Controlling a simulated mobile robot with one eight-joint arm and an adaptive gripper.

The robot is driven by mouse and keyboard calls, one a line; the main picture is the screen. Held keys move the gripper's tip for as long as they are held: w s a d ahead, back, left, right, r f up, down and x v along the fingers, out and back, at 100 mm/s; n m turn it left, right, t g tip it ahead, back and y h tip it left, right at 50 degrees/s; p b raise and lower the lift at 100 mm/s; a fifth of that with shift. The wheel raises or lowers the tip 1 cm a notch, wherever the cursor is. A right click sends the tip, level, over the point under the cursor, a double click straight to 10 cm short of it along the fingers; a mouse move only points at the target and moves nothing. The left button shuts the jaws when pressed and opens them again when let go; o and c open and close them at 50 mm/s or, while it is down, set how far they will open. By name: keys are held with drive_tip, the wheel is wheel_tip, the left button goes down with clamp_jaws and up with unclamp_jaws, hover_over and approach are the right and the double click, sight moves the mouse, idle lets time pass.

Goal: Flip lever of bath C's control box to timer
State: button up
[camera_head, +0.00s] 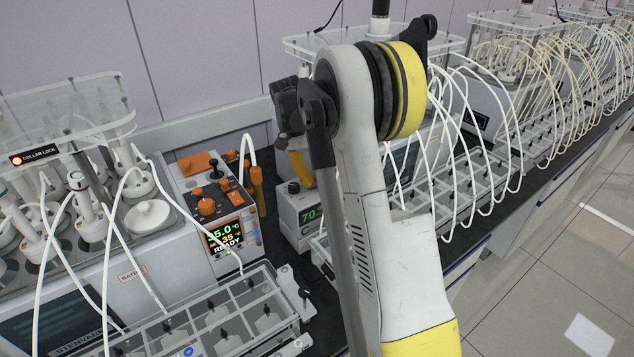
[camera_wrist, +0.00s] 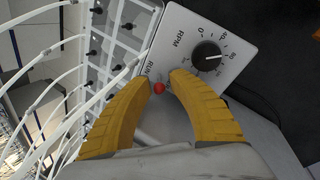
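The control box (camera_head: 299,212) is pale, with a green "70." display and a "C" on its front; my arm hides its right side. In the wrist view, its likely top panel (camera_wrist: 185,28) is white, with "RPM", "RUN" and a black dial (camera_wrist: 207,56). A small red-tipped lever (camera_wrist: 159,87) is near "RUN", between the fingertips. My gripper (camera_wrist: 163,78) has two yellow fingers, apart on either side of the red tip; contact cannot be told. In the head view my gripper (camera_head: 305,178) points down over the box, partly hidden.
At left stands a bath with an orange-knobbed control box (camera_head: 210,205) reading "READY". A clear rack (camera_head: 225,315) stands in front of it. White tubes (camera_head: 455,130) arch over racks at right.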

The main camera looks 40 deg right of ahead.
drive_tip(key=v, duration=1.2)
drive_tip(key=shift+f, duration=0.1)
drive_tip(key=s+a+r+n+t+b, duration=0.25)
drive_tip(key=s+a+n+t, duration=0.35)
drive_tip(key=s+a, duration=0.7)
drive_tip(key=s+a+f+n+t+y+b, duration=0.1)
drive_tip(key=s+a+f+n+t+b, duration=0.2)
drive_tip(key=s+a+f, duration=0.7)
drive_tip(key=a+n+t, duration=0.1)
drive_tip(key=n, duration=0.1)
drive_tip(key=shift+a+f+n+t, duration=0.2)
drive_tip(key=shift+n+t, duration=0.1)
drive_tip(key=shift+t, duration=0.1)
drive_tip(key=shift+s, duration=0.1)
